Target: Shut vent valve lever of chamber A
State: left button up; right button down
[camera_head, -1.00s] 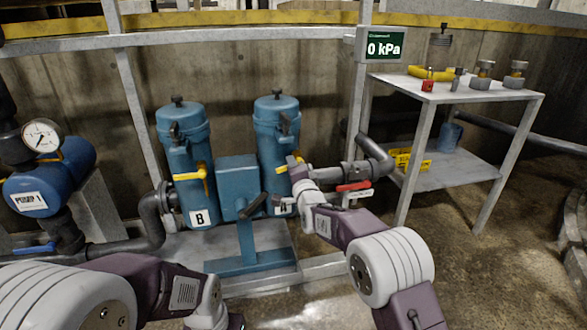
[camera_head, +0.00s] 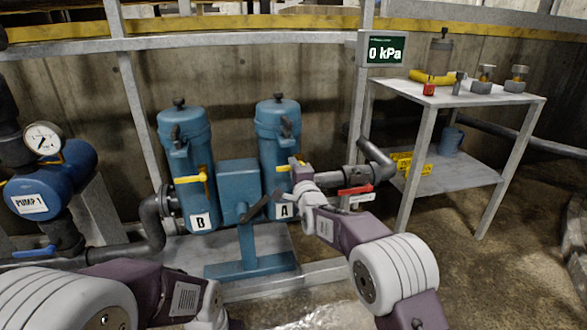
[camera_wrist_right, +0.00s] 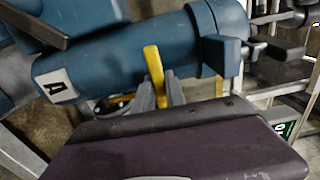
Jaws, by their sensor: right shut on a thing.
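Chamber A (camera_head: 277,115) is a blue upright canister with a white "A" label (camera_head: 284,211); it also shows in the right wrist view, lying tilted across the picture (camera_wrist_right: 110,75). Its yellow vent valve lever (camera_wrist_right: 153,63) stands between my right fingers there. In the head view only a small yellow part (camera_head: 282,168) shows beside the gripper. My right gripper (camera_wrist_right: 160,92) is shut on this lever; in the head view it is at the canister's right side (camera_head: 297,166). My left arm is at the lower left, its gripper out of view.
Chamber B (camera_head: 185,140) with its own yellow lever (camera_head: 189,179) stands left of a blue central box (camera_head: 239,185) with a dark handle. A red valve handle (camera_head: 355,190) sits close to my right wrist. A metal table (camera_head: 455,97) stands right. The display (camera_head: 384,49) reads 0 kPa.

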jog(key=c, duration=1.4)
grip_release()
jog(key=shift+s, duration=0.1)
jog(key=p+v, duration=0.3)
jog(key=v, duration=0.6)
